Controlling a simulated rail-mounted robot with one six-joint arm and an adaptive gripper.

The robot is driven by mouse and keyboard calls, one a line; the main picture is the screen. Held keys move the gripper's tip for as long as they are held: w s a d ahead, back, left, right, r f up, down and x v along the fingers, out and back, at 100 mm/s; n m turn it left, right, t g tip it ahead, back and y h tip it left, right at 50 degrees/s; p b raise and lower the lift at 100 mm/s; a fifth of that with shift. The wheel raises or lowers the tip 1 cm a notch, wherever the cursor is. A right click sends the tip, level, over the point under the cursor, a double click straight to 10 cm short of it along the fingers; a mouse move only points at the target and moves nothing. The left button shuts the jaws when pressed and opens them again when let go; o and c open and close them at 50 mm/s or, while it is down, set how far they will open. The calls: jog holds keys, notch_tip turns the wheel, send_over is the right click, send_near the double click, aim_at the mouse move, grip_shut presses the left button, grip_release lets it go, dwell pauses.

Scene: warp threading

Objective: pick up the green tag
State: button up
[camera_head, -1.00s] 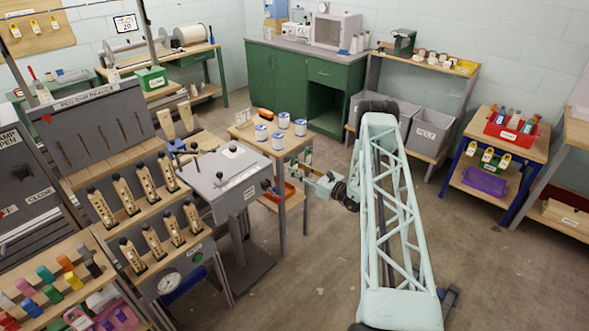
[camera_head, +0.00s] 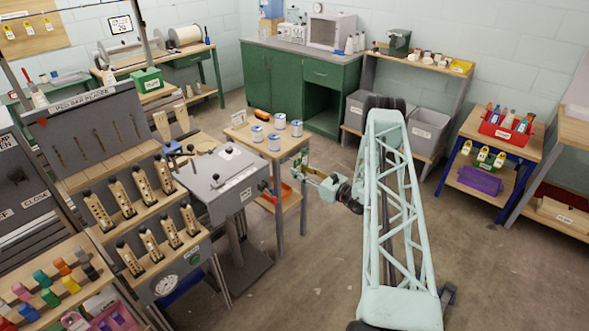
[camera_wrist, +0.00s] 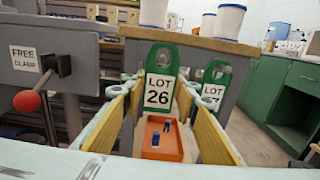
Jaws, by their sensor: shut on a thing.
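In the wrist view a green tag (camera_wrist: 160,75) with a white label reading LOT 26 stands upright between my fingertips, its face toward the camera. My gripper (camera_wrist: 161,90) has yellow-padded fingers on both sides of this tag and is shut on it. A second green tag (camera_wrist: 213,82) with a LOT label stands just right of my right finger, which partly hides its label. In the head view my gripper (camera_head: 306,172) is by the right side of the small wooden table; the tag is too small there to tell clearly.
An orange tray (camera_wrist: 160,140) with blue pieces lies below, between my fingers. White cans (camera_head: 274,142) stand on the small wooden table (camera_head: 240,132). A grey FREE CLAMP box (camera_wrist: 40,72) with a red-knobbed lever (camera_wrist: 27,101) is close at left. Open floor (camera_head: 300,265) lies in front.

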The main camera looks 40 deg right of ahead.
jog(key=s+d+p, duration=0.1)
jog(key=s+d, duration=0.1)
jog(key=s, duration=1.1)
jog(key=shift+s+d, duration=0.15)
jog(key=shift+s, duration=0.25)
dwell(0.5)
